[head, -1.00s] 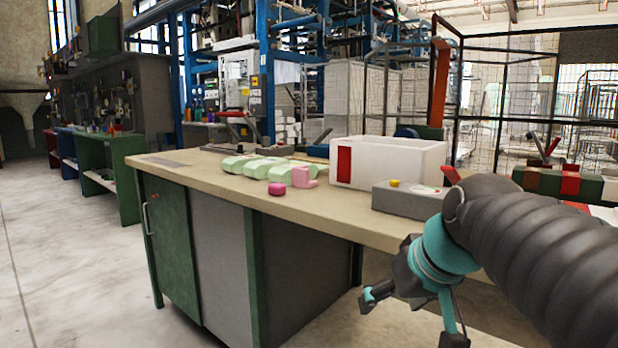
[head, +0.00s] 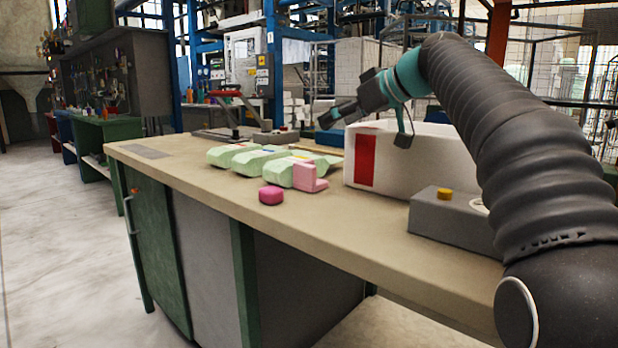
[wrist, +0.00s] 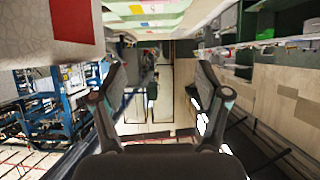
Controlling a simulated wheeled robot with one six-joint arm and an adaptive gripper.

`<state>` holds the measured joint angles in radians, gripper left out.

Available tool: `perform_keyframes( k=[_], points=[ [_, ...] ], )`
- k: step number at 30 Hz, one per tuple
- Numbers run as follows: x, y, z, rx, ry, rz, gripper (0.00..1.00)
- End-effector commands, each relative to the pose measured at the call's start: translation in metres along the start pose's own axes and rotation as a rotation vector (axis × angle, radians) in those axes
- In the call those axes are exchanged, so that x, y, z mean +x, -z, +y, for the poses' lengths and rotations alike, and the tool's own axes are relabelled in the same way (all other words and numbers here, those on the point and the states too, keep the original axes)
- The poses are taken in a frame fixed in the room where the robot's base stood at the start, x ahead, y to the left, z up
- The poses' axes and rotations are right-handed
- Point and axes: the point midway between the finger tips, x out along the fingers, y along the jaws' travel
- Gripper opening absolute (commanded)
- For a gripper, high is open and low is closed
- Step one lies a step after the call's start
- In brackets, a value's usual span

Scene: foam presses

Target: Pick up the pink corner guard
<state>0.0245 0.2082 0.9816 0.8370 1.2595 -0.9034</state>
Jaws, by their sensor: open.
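The pink corner guard (head: 310,179), an L-shaped piece, stands on the workbench (head: 200,188) at the near end of a row of pale green foam pieces (head: 262,161). It touches or nearly touches the nearest green piece. My gripper (head: 364,131) is open and empty, raised above the bench beyond the guard and to its right, over the back left part of the white box. In the wrist view my open fingers (wrist: 160,78) frame distant floor and shelving. Green foam shows at that view's top edge; I cannot clearly make out the guard there.
A magenta rounded block (head: 271,195) lies at the bench's front edge, left of the guard. The white box (head: 420,160) with a red patch stands right of the guard. A grey control box (head: 450,220) with a yellow button is nearer. The bench's left end is mostly clear.

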Motion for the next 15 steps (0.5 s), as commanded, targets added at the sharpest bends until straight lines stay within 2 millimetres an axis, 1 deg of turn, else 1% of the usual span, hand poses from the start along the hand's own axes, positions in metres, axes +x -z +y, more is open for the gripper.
perform_keyframes(
  k=[1, 3, 9, 12, 15],
  points=[
    [0.005, -0.011, -0.001, 0.002, 0.000, -0.001, 0.75],
    [0.012, -0.023, -0.001, 0.003, 0.000, -0.003, 0.75],
    [0.029, -0.054, -0.001, 0.004, 0.000, -0.003, 0.75],
    [0.034, -0.064, -0.001, 0.003, -0.002, -0.002, 0.75],
    [0.042, -0.060, 0.000, 0.002, -0.001, -0.002, 0.75]
  ],
)
